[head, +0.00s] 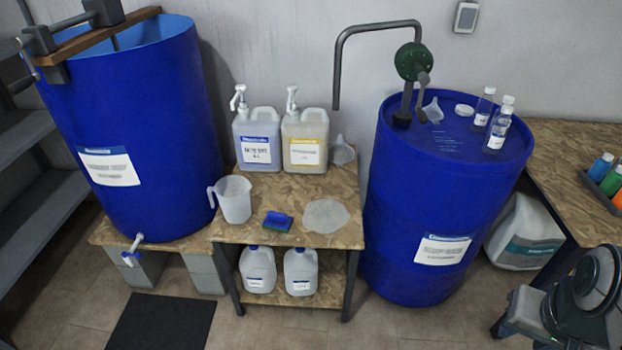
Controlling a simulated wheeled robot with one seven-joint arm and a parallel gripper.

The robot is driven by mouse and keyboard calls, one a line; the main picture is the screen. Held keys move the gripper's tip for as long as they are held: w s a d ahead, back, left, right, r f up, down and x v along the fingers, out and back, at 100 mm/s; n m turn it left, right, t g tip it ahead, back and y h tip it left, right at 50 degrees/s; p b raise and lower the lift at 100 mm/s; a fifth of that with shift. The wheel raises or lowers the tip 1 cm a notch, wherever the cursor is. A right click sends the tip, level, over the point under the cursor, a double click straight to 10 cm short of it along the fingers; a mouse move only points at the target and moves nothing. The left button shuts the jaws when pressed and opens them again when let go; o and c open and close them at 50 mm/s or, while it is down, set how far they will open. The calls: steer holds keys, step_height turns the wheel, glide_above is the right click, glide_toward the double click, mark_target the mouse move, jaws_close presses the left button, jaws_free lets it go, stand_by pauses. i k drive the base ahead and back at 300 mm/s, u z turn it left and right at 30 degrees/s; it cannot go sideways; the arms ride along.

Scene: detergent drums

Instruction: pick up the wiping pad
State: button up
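The wiping pad (277,221) looks like a small blue block with a green edge. It lies flat on the top of the low wooden table (265,234) in the head view, between a clear measuring jug and a grey round patch. It is fully visible and nothing covers it. Part of my arm shows at the lower right, well apart from the pad. I can make out no gripper fingers.
The measuring jug (233,199) stands left of the pad. The grey round patch (325,216), a cloth or spill, lies right. Two pump jugs (257,140) (305,140) stand behind. Tall blue drums (140,130) (430,200) flank the table. Its front edge is clear.

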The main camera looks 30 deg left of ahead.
mark_target(274, 220)
steer(key=u, duration=0.6)
steer(key=i, duration=1.1)
steer(key=u, duration=1.65)
steer(key=i, duration=0.45)
steer(key=u, duration=0.35)
